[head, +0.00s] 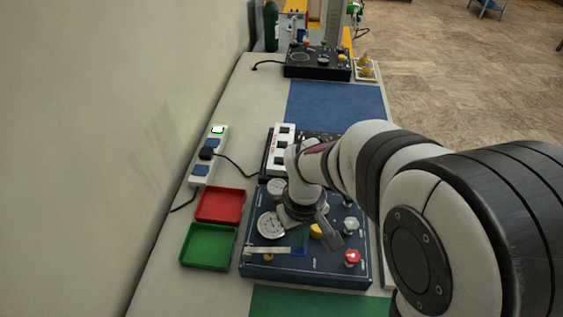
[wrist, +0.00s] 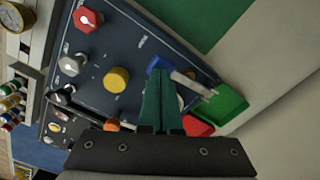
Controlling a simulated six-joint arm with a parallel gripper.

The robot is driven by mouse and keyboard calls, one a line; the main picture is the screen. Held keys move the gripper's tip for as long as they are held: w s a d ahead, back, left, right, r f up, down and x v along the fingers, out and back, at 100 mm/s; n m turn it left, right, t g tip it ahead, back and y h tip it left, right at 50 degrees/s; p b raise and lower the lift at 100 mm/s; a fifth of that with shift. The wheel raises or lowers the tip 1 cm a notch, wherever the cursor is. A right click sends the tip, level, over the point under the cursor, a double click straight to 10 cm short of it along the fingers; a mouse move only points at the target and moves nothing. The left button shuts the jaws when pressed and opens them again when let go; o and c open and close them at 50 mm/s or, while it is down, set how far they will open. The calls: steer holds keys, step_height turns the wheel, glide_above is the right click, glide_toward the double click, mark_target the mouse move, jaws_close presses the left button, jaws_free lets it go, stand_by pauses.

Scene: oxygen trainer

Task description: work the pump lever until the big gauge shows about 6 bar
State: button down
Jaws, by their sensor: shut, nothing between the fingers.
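The blue panel (head: 310,278) stands on the bench under my arm. The pump lever (head: 265,250) is a pale bar with a blue end, lying across the panel's near left part. It also shows in the wrist view (wrist: 188,82). In the wrist view the fingertips (wrist: 160,72) overlap that end; contact cannot be told.
A yellow knob (head: 316,231) and a red knob (head: 352,257) stand right of my gripper. A smaller gauge (head: 277,187) is behind the big one. A red tray (head: 220,205) and a green tray (head: 209,246) lie to the left. A power strip (head: 207,155) lies behind them.

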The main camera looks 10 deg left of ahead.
step_height(320, 180, up, 7)
steer(key=s+d+m+y, duration=0.1)
steer(key=s+d+m, duration=0.2)
steer(key=s+m, duration=0.2)
steer(key=s+d+r+m, duration=0.1)
steer(key=s+d+m, duration=0.3)
steer(key=s, duration=0.7)
steer(key=m, duration=0.2)
steer(key=shift+s+r+m+y, duration=0.25)
steer(key=shift+s+m+y, duration=0.05)
steer(key=shift+s+y, duration=0.1)
